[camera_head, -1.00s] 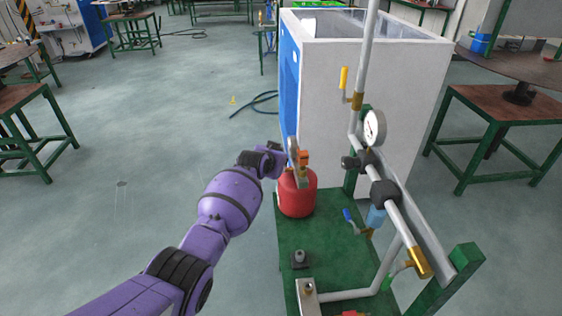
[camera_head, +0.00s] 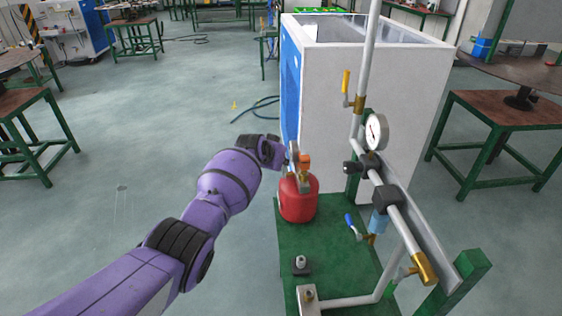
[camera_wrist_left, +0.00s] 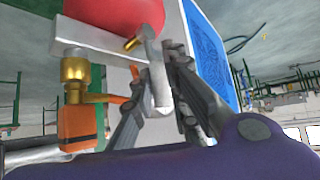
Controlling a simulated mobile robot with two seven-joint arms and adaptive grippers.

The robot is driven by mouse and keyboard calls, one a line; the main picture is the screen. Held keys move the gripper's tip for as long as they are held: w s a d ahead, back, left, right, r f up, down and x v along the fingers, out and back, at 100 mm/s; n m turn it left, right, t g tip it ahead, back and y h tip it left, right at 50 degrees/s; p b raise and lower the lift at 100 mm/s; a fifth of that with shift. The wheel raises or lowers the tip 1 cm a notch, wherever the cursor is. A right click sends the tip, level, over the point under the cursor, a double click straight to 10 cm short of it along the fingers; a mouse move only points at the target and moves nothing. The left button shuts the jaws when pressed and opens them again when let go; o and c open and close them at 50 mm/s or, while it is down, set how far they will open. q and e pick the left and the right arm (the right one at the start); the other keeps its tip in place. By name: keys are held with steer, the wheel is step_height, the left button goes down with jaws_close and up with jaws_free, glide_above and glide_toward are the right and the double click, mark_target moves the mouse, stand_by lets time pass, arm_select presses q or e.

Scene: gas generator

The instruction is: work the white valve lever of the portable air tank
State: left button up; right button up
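The portable air tank is red (camera_head: 299,203) and stands on the green base plate in the head view. Its underside or side fills the top of the left wrist view (camera_wrist_left: 115,12). The white valve lever (camera_wrist_left: 158,88) lies between the two grey fingers of my left gripper (camera_wrist_left: 160,75), one finger close along each side. The fingers look closed on it. A brass fitting (camera_wrist_left: 75,72) and an orange part (camera_wrist_left: 77,125) sit beside it. In the head view my left gripper (camera_head: 293,158) is at the tank's top and largely covers the lever. My right gripper is not shown.
A white cabinet (camera_head: 365,110) stands right behind the tank. A pipe with a pressure gauge (camera_head: 376,131), yellow lever (camera_head: 346,82) and blue lever (camera_head: 350,221) rises at the right. Open floor lies to the left.

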arm_select(q)
steer(key=shift+o, duration=1.8)
steer(key=shift+r, duration=0.1)
steer(key=shift+s+a+r, duration=0.2)
steer(key=shift+s+r, duration=0.15)
steer(key=shift+s, duration=0.05)
steer(key=v, duration=1)
steer(key=shift+s+r, duration=0.25)
steer(key=shift+r, duration=0.05)
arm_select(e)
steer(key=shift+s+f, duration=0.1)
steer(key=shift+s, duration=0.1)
